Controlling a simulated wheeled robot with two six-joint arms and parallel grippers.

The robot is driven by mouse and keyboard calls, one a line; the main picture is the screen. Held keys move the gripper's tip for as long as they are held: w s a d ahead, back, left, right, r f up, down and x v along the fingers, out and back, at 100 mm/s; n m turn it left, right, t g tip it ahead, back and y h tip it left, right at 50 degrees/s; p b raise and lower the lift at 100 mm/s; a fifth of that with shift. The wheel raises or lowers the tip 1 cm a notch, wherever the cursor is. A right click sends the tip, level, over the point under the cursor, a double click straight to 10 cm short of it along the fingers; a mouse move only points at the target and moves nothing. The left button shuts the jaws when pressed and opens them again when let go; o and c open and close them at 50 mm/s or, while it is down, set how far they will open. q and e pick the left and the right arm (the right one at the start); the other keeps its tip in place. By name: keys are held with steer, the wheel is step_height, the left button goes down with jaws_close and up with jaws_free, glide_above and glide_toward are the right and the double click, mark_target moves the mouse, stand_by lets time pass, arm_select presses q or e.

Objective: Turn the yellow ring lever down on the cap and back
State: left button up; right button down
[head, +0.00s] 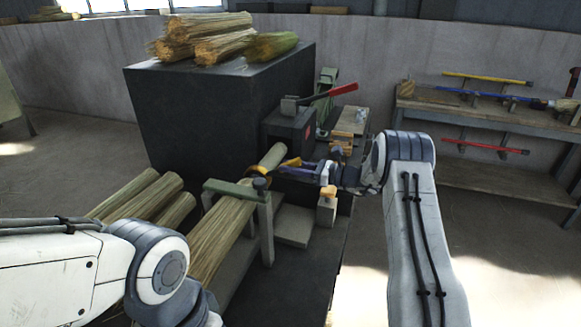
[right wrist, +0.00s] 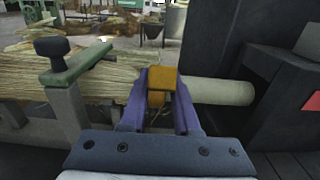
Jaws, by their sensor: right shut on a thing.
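The yellow ring lever (head: 291,162) sits at the neck of a straw broom (head: 222,238), where the pale round handle (head: 270,157) leaves the straw. In the right wrist view the lever (right wrist: 162,78) stands between the purple fingers of my right gripper (right wrist: 160,98). My right gripper (head: 298,167) comes in from the right in the head view and is shut on the lever. The ring's lower part is mostly hidden by the fingers. My left arm enters at the lower left, and its gripper is not in view.
A green clamp bar with a dark knob (head: 237,190) crosses the broom close to the ring. A dark machine block with a red-handled lever (head: 328,96) stands behind. Straw bundles lie on the big dark box (head: 235,85) and at the left. A tool bench (head: 490,125) stands at the right.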

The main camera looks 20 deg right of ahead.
mark_target(277, 169)
steer(key=shift+r, duration=0.15)
stand_by(0.3)
